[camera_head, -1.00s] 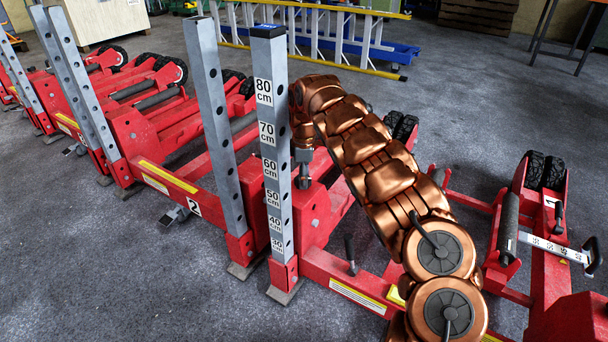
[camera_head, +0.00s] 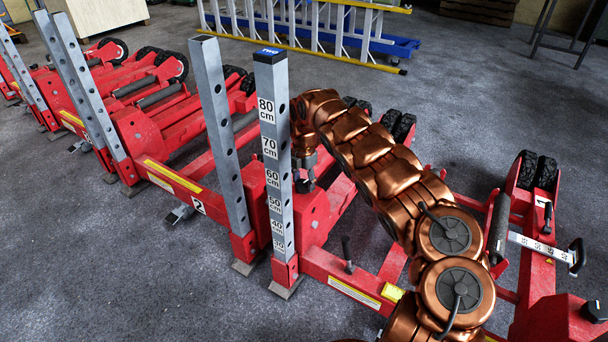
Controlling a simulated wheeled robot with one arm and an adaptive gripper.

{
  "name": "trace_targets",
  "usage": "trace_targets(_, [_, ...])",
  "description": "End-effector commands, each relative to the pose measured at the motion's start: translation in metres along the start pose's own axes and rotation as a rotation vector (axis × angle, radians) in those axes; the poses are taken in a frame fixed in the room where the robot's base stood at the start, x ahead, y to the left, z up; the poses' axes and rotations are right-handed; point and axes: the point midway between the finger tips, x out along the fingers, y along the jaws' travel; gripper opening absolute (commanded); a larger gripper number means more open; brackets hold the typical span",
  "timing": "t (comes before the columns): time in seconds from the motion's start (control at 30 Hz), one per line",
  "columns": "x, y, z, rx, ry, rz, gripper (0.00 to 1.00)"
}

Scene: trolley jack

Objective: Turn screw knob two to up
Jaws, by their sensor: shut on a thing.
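The grey post (camera_head: 270,120) with a blue cap marked "TWO" and height labels from 80 cm downward stands upright on the red trolley jack (camera_head: 318,215). My gripper (camera_head: 304,178) points down just right of this post, above the red jack body. It is small in view and partly hidden by the post and my copper arm. Its fingers are shut around a dark piece, which appears to be screw knob two (camera_head: 305,186). Most of the knob is covered, so which way it is turned cannot be told.
A second grey post (camera_head: 219,135) stands left of the marked one. A black lever (camera_head: 347,250) rises from the red frame. More red jacks (camera_head: 150,130) stand at left, another (camera_head: 545,250) at right. The floor at front left is clear.

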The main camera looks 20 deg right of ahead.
Motion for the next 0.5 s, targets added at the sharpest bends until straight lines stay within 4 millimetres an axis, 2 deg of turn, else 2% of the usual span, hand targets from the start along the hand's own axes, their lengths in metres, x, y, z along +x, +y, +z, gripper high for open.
trace_targets(0.2, [-0.0027, 0.0008, -0.0018, -0.116, 0.003, 0.0, 0.2])
trace_targets(0.5, [0.0, 0.0007, -0.0018, -0.185, 0.004, -0.001, 0.19])
